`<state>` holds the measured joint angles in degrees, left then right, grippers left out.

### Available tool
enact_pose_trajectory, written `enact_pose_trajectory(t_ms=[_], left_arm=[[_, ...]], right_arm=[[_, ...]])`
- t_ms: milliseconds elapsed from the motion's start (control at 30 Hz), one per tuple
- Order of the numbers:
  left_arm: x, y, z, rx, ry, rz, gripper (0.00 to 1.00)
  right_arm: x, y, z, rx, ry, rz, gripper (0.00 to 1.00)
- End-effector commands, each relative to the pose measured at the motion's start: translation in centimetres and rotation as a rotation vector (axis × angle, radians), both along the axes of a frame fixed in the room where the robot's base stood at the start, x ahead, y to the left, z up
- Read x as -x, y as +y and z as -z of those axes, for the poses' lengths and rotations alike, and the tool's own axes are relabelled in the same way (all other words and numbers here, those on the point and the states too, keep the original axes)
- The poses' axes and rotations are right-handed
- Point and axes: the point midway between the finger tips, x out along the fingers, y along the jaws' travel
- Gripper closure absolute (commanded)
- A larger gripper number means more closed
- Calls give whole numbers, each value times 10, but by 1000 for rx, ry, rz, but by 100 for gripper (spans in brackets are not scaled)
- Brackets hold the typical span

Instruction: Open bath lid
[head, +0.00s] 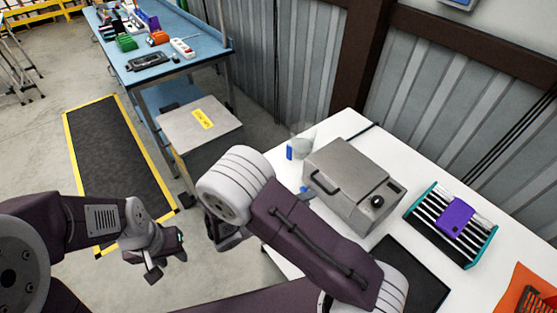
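The bath is a grey metal box (377,205) on the white table, right of centre. Its flat lid (350,165) looks closed. A dark bar handle (322,184) sits on its left side, and a black knob (377,201) is on its front. My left gripper (167,268) is at the lower left, over the floor, well away from the bath; its fingers are apart with nothing between them. My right arm crosses in front of the table. My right gripper (228,238) shows only partly below the white joint, left of the table, and its fingers cannot be made out.
A clear beaker (302,146) stands behind the bath's left side. A rack with a purple block (456,217), a black plate (412,272) and an orange tray (528,298) lie to the right. A grey cart (200,125) and a blue bench (190,30) stand at the back left.

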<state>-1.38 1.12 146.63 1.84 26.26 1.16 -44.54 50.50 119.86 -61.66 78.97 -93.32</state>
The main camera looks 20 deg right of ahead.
Motion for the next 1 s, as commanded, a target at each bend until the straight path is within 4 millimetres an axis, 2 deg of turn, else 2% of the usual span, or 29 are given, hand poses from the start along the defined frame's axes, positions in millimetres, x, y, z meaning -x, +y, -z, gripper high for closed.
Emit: enact_pose_trajectory(t_ms=[100,267,600,700,1000], left_arm=[[0,0,-3,0,1,0,64],[1,0,-3,0,1,1,64],[0,0,-12,0,1,1,64],[0,0,-13,0,1,1,64],[0,0,-14,0,1,0,64]], right_arm=[[-11,12,-6,86,67,-97,69],[-13,8,-5,92,74,-102,69],[-36,-53,8,90,74,-95,69],[-41,-64,11,88,73,-96,69],[-45,-71,14,87,71,-99,69]])
